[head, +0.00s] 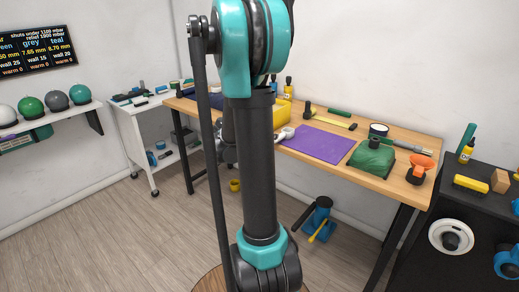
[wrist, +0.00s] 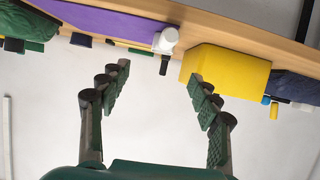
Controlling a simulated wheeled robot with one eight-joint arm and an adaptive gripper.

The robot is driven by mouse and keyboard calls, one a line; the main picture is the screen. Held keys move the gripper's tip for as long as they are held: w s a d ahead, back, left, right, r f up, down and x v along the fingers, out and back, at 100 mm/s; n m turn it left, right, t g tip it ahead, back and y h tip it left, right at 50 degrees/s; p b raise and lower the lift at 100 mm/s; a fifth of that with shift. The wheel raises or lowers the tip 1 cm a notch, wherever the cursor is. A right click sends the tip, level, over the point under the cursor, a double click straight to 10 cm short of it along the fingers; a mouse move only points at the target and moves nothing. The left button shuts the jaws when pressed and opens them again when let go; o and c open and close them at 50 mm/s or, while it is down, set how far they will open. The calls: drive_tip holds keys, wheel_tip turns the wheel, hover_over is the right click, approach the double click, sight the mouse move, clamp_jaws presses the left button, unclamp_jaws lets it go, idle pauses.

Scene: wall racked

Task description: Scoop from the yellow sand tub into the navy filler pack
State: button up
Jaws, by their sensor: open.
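The yellow sand tub (head: 284,112) stands on the wooden workbench, partly hidden behind my arm in the head view. In the wrist view the yellow tub (wrist: 225,77) is a plain block shape by the bench edge; its inside is not visible. A dark navy pack (wrist: 297,86) lies beside it to the right in the wrist view. My gripper (wrist: 158,75) is open and empty, its fingers spread below the bench edge in that picture, the right fingertip near or overlapping the tub. Contact cannot be told. A white round piece (wrist: 165,40) with a dark part lies beside the tub; no scoop is clearly identifiable.
A purple mat (head: 319,144) and a green bag-like lump (head: 371,157) lie on the workbench (head: 405,184). A hammer (head: 328,118) lies behind the mat. A blue item with a yellow handle (head: 317,215) stands on the floor beneath. A white cart (head: 130,143) stands left.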

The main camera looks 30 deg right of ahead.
drive_tip(key=s+a+f+n+y, duration=0.4)
drive_tip(key=s+a, duration=0.3)
drive_tip(key=a, duration=0.2)
drive_tip(key=s+a+f+n+y, duration=0.4)
drive_tip(key=s+a, duration=0.3)
drive_tip(key=a, duration=0.3)
drive_tip(key=s+a+f+n+y, duration=0.4)
drive_tip(key=s+a, duration=0.3)
drive_tip(key=a, duration=0.3)
drive_tip(key=shift+s+f+n+g, duration=0.4)
drive_tip(key=shift+f+n, duration=0.1)
drive_tip(key=shift+n, duration=0.3)
drive_tip(key=shift+w+d, duration=0.1)
